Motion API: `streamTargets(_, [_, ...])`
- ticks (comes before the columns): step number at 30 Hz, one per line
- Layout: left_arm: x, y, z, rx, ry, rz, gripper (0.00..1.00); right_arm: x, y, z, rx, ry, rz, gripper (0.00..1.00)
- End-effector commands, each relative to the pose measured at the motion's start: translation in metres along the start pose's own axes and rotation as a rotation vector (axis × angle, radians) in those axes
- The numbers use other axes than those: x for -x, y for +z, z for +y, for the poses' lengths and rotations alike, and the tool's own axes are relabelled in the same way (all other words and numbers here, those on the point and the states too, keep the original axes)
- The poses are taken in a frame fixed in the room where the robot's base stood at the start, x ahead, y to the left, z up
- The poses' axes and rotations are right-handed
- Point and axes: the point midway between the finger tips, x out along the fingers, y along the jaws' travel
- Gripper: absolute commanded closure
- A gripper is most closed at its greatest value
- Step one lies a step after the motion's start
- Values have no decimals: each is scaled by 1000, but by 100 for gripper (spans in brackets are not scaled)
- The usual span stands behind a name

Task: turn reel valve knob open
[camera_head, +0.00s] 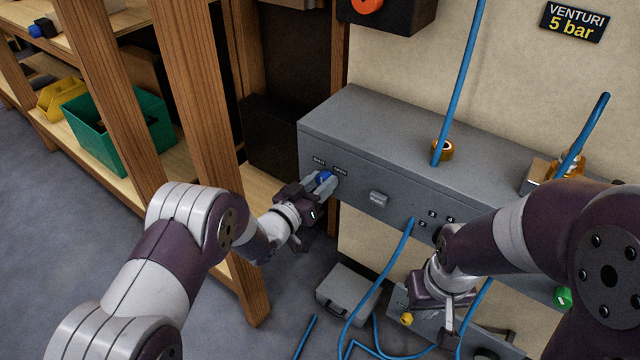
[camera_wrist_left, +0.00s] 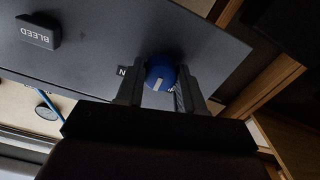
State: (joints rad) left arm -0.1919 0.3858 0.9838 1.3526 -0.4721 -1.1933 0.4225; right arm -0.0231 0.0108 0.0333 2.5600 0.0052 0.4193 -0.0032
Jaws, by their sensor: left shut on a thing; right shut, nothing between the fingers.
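The blue valve knob (camera_head: 324,177) is on the left end of the grey reel box's (camera_head: 370,165) front face, with small dark labels above it. My left gripper (camera_head: 318,186) is shut on the knob, one finger on each side. In the left wrist view the knob (camera_wrist_left: 161,73) shows a white mark and sits between the fingers (camera_wrist_left: 160,90); a label beside it is mostly hidden. My right gripper (camera_head: 447,318) is shut and empty, pointing down below the right part of the box.
Blue hoses (camera_head: 372,290) hang below the box, near a grey case (camera_head: 345,291). A wooden shelf with a green bin (camera_head: 122,128) stands at left. A yellow knob (camera_head: 407,319) is beside my right gripper.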

Motion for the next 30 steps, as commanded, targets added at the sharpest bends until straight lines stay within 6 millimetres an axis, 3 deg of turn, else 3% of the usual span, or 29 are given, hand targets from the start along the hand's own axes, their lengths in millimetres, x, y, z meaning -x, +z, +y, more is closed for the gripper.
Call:
streamTargets(18, [0,3,0,-559,0,-2,93,-16,2,0,0,0,0,100])
streamTargets(30, [1,3,0,-783,0,-4,93,-23,3,0,0,0,0,100])
